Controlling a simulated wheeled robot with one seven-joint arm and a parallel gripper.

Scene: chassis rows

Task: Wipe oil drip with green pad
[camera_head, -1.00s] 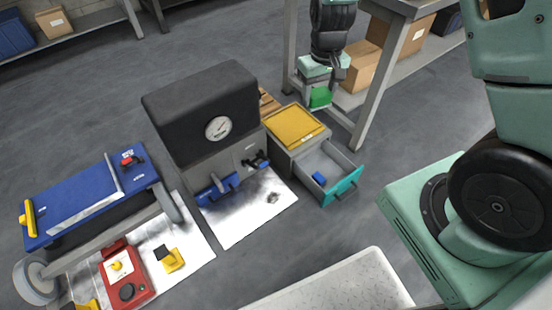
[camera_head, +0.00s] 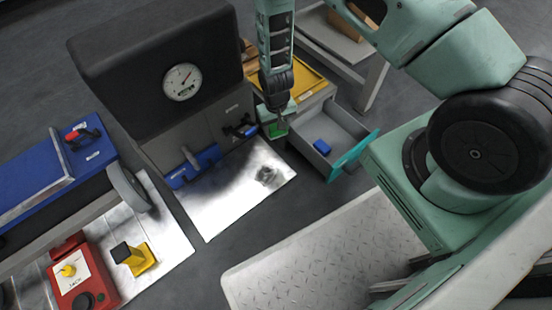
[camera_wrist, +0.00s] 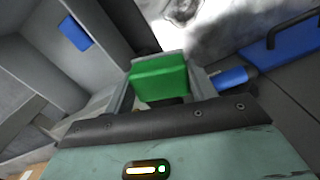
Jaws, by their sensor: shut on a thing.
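The green pad (camera_wrist: 160,80) is held between the fingers of my gripper (camera_wrist: 163,92) in the wrist view. In the head view my gripper (camera_head: 277,127) points down with the green pad (camera_head: 270,131) in it, between the grey machine and the open drawer. The oil drip (camera_head: 268,176) is a dark spot on the right part of a pale metal sheet (camera_head: 215,213). The gripper appears above and behind the spot, apart from it.
The open drawer (camera_head: 336,148) with a teal front holds a blue block (camera_head: 322,147). The black-topped machine (camera_head: 150,60) with a gauge stands left of my arm. A red box (camera_head: 82,278) and yellow chock (camera_head: 140,258) lie at lower left. A pale tread plate (camera_head: 300,255) is in front.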

